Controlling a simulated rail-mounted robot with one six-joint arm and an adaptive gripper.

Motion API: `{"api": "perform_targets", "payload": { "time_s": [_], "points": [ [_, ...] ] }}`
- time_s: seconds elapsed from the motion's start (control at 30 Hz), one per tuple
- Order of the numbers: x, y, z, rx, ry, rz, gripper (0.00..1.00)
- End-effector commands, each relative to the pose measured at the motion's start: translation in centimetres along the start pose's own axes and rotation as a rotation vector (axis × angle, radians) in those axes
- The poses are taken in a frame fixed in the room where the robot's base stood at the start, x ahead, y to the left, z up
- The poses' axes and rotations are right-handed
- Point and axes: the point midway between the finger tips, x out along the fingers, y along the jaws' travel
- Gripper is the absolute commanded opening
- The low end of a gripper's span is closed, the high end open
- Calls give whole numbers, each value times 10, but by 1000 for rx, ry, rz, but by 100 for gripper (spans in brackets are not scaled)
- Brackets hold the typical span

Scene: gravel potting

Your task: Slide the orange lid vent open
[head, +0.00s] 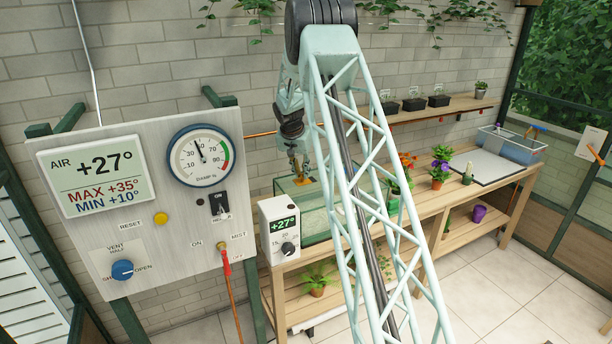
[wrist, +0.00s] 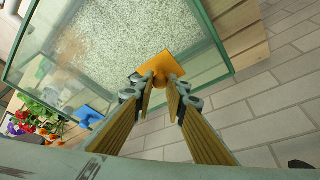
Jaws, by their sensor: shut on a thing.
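The orange lid vent (wrist: 185,70) is a flat square plate with a small knob, near one edge of a glass-lidded box. The box's lid (wrist: 110,45) is clear, with a green frame and pale speckled material seen through it. My gripper (wrist: 158,82) is shut on the knob of the orange vent. In the head view the gripper (head: 300,178) points down at the box (head: 316,220), and only a small bit of orange shows beneath it. Part of the box is hidden behind my arm. I cannot tell how far the vent stands from its opening.
A blue piece (wrist: 90,116) is at the box's near side, beside potted flowers. The wooden bench (head: 455,200) runs right with pots and a pale board (head: 485,165). A white thermostat box (head: 283,228) stands in front of the glass box. The control panel (head: 150,200) is at left.

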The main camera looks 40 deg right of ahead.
Motion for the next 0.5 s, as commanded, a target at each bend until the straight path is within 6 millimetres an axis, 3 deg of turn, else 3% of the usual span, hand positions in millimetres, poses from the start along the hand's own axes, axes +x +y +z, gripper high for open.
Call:
{"api": "perform_targets", "payload": {
  "time_s": [0.2, 0.5],
  "points": [
    [-3, -14, 14, -2, 0, -1, 0],
    [-7, -20, 19, 0, 0, -1, 0]
  ]
}}
